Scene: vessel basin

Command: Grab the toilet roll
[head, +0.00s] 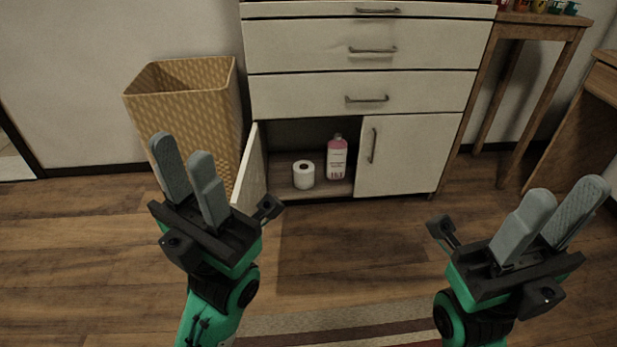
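The white toilet roll (303,176) stands upright on the floor of the open lower cabinet compartment (282,160), near its front edge. My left gripper (188,182) is raised in front of the wicker basket, left of the roll and apart from it. Its two grey fingers stand a little apart with nothing visible between them. My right gripper (552,220) is at the lower right, far from the roll. Its grey fingers are also apart at the tips, and it looks empty.
A pink bottle (337,158) stands just right of the roll. The open left cabinet door (250,168) juts forward between my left gripper and the roll; the right door (410,155) is shut. A wicker basket (190,105) stands left. The wooden floor (340,255) in front is clear.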

